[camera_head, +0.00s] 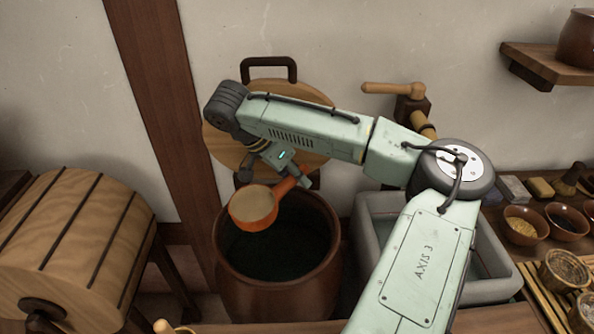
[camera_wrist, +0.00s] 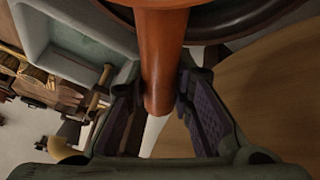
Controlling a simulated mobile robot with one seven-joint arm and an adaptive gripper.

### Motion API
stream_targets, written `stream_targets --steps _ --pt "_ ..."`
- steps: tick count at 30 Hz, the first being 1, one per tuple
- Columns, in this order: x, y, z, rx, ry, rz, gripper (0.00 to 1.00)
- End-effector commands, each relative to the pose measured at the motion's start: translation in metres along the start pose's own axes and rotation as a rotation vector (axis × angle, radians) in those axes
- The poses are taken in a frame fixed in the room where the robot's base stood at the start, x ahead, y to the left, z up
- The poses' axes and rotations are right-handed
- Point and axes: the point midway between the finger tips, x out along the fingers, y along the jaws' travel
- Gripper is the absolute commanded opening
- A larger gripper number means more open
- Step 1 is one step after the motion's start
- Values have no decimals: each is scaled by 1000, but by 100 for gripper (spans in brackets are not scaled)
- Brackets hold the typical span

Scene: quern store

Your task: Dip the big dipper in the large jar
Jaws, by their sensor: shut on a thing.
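The big dipper is an orange-brown cup (camera_head: 253,208) with a handle (camera_head: 290,183). The large jar (camera_head: 280,289) is brown and round, with a wide open mouth and a dark inside. The cup hangs over the left part of the jar's mouth, apparently above the rim. In the wrist view, the orange handle (camera_wrist: 160,60) stands between the two dark finger pads of my gripper (camera_wrist: 165,105). The cup is out of that view.
A round wooden lid (camera_head: 225,145) leans on the wall behind the jar. A grey stone basin (camera_head: 375,212) stands right of the jar. A wooden drum (camera_head: 75,235) stands at the left. Small bowls (camera_head: 525,225) and other goods crowd the right side.

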Motion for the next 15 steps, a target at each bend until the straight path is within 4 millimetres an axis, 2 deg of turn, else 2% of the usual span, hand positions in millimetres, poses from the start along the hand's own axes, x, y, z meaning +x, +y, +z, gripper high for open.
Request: stream_targets --steps 15 --pt "22 -5 14 -2 -1 0 0"
